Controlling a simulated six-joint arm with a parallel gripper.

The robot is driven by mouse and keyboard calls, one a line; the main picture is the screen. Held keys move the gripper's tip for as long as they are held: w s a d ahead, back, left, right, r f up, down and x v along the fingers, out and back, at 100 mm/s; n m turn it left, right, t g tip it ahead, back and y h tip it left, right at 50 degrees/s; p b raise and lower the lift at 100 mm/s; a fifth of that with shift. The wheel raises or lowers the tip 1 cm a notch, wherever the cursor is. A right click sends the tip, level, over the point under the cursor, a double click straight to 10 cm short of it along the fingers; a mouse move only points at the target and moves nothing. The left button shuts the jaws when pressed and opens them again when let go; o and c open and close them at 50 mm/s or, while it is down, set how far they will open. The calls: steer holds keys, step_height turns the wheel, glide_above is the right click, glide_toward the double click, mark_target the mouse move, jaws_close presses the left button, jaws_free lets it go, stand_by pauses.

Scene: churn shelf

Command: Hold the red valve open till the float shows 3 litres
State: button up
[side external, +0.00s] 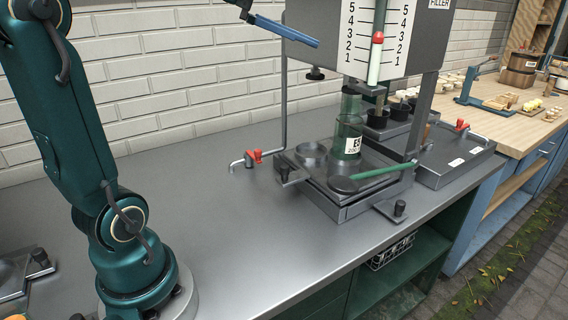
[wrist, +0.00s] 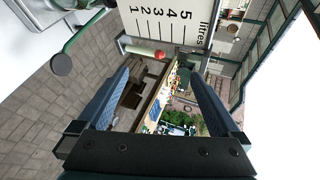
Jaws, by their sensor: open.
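In the side view, a red-handled valve (side external: 253,156) sits on a thin grey pipe at the back of the steel counter. A second red handle (side external: 462,125) shows on the tray further right. The white litre scale (side external: 359,55) has a red-topped float (side external: 378,39) in front of it, its top around the 2 to 3 marks; the exact reading is unclear. The float (wrist: 160,54) also shows in the wrist view, near the scale. My gripper (wrist: 160,100) is open and empty, its blue fingers apart. In the side view one finger shows up left of the scale, away from both red handles.
A green bottle (side external: 349,125) stands on the filler's base under the scale, beside a green lever (side external: 380,171) with a dark round end. A dark knob (side external: 399,209) sits at the front. A wooden bench (side external: 520,110) lies right. The counter's middle is clear.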

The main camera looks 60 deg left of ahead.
steer(key=shift+w+d+f, duration=0.25)
steer(key=shift+w, duration=0.3)
steer(key=shift+s, duration=0.1)
